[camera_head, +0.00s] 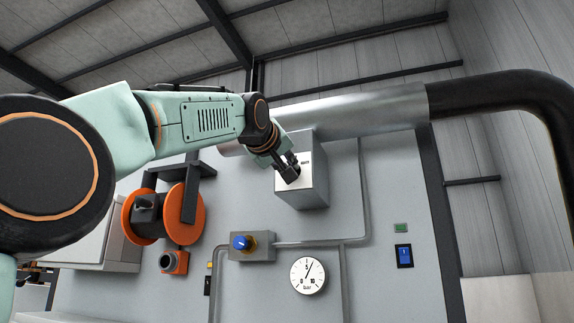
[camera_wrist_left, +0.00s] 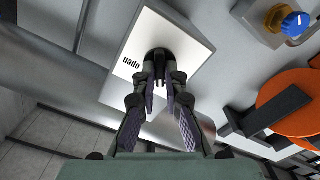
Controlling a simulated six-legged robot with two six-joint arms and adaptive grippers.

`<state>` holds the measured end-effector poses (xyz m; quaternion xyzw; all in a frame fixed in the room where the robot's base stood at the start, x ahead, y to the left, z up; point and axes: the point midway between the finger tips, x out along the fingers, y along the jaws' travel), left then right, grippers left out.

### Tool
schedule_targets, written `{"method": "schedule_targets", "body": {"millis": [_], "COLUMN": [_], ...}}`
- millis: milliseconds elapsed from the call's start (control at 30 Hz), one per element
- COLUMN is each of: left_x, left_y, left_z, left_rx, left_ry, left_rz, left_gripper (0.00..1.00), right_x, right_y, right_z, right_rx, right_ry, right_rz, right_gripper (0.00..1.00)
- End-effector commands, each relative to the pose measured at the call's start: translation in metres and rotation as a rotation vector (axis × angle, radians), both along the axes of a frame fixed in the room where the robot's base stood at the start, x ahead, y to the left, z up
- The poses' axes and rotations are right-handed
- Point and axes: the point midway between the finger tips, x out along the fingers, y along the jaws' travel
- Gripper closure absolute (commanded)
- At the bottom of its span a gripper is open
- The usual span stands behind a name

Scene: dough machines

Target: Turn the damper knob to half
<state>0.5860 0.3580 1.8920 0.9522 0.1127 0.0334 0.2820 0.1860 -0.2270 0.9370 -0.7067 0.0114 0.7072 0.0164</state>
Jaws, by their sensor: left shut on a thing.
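The damper knob (camera_wrist_left: 158,54) is a small black knob on the white front plate of a grey box, with the word "open" beside it, upside down in the left wrist view. In the head view the box (camera_head: 314,180) sits on the wall just under a silver duct. My left gripper (camera_head: 289,168) is at the box's front, and its fingers (camera_wrist_left: 161,80) are shut on the knob in the left wrist view. The fingers hide much of the knob, so I cannot tell its exact angle. My right gripper is in neither view.
The silver duct (camera_head: 362,111) runs above the box. Below are a blue knob (camera_head: 242,243) on a grey pipe box, a round gauge (camera_head: 308,277) and a blue switch (camera_head: 404,256). Orange wheels (camera_head: 187,213) stand out from the wall at left, under my arm.

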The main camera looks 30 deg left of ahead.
Motion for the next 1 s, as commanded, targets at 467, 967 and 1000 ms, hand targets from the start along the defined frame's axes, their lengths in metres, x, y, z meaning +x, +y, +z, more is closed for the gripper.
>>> {"method": "schedule_targets", "body": {"millis": [467, 967, 1000], "left_x": [-0.0002, 0.0000, 0.0000], "left_y": [-0.0005, -0.0016, -0.0018], "left_z": [0.0001, 0.0003, 0.0003], "left_rx": [0.127, 0.455, 0.474], "left_ry": [0.033, 0.111, 0.116], "left_rz": [0.000, 0.000, 0.000], "left_gripper": [1.00, 1.00, 1.00], "right_x": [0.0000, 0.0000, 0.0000], "right_y": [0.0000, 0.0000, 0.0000], "right_z": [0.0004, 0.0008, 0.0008], "right_rx": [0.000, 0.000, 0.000], "right_ry": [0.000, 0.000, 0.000], "right_rz": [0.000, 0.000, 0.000], "right_gripper": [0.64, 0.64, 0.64]}}
